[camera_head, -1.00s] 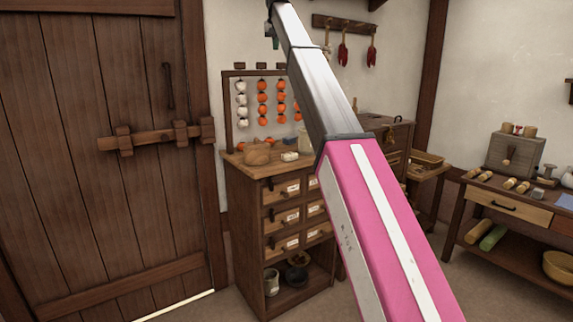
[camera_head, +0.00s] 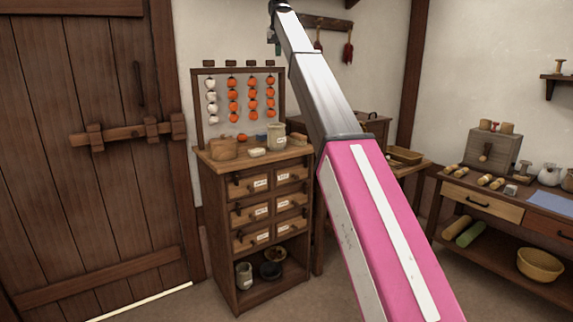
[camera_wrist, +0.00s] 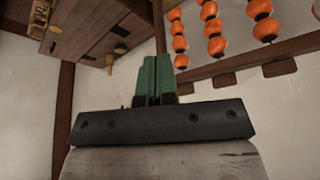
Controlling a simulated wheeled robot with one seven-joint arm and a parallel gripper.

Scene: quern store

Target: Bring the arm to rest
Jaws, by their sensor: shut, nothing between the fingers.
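My arm (camera_head: 345,130), pink and white below and bare grey above, reaches up across the middle of the head view. My gripper (camera_wrist: 156,78) shows in the wrist view with its two green fingers together and nothing between them. In the head view only a small part of the gripper (camera_head: 277,44) shows at the far end of the arm, near the top edge. It looks clear of the furniture, though its distance from the wall behind is hard to judge.
A drawer cabinet (camera_head: 260,212) bears a rack of strung orange and white balls (camera_head: 235,98). A barred plank door (camera_head: 70,200) is at left. A workbench (camera_head: 490,195) with tools and a basket (camera_head: 541,264) stands at right. A peg rail (camera_head: 330,22) is behind the arm.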

